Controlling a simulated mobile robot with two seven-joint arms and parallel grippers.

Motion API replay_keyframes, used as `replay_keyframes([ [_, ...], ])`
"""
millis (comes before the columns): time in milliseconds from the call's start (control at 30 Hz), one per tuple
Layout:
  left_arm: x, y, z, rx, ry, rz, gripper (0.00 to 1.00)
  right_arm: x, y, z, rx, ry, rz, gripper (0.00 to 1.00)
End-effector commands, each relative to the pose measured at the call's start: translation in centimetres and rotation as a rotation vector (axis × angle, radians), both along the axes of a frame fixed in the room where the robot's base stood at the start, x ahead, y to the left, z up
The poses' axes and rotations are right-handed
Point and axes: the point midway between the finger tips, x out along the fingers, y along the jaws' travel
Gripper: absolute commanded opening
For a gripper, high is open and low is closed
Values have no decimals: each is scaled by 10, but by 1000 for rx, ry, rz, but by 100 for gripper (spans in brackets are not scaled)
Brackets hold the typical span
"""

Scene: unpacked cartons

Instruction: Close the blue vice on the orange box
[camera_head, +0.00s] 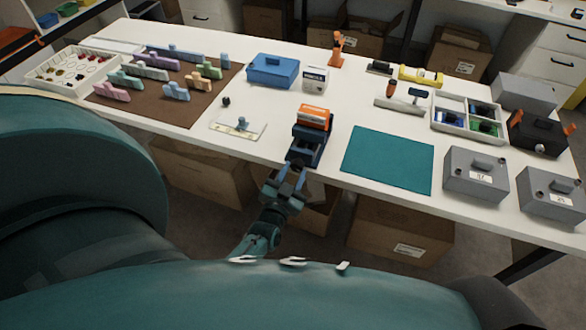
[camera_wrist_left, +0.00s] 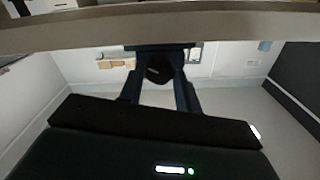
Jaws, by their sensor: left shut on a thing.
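The blue vice (camera_head: 308,148) stands at the front edge of the white table, near the middle. The orange box (camera_head: 315,112), with a pale label band, sits upright at the top of the vice, towards its far side. I cannot tell whether both jaws touch it. My left gripper (camera_head: 292,172) reaches up from below to the near end of the vice. In the left wrist view its two fingers (camera_wrist_left: 160,80) stand either side of a dark rounded part, the vice handle (camera_wrist_left: 159,68), and are shut on it. My right gripper is not in view.
A teal mat (camera_head: 388,160) lies right of the vice. A small white plate (camera_head: 238,124) with a blue piece lies left. Grey cases (camera_head: 476,174) stand at the right. Cartons (camera_head: 400,232) lie under the table.

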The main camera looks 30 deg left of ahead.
Motion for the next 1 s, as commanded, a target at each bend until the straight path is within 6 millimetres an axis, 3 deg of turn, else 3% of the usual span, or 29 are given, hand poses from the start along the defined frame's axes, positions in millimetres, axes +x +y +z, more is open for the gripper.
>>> replay_keyframes([
  [300,0,-1,-1,128,33,-1,11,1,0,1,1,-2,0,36],
  [867,0,0,-1,157,40,-1,11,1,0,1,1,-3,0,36],
  [900,0,0,-1,157,40,-1,35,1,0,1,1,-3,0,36],
  [1000,0,0,-1,156,40,0,43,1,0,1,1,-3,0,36],
])
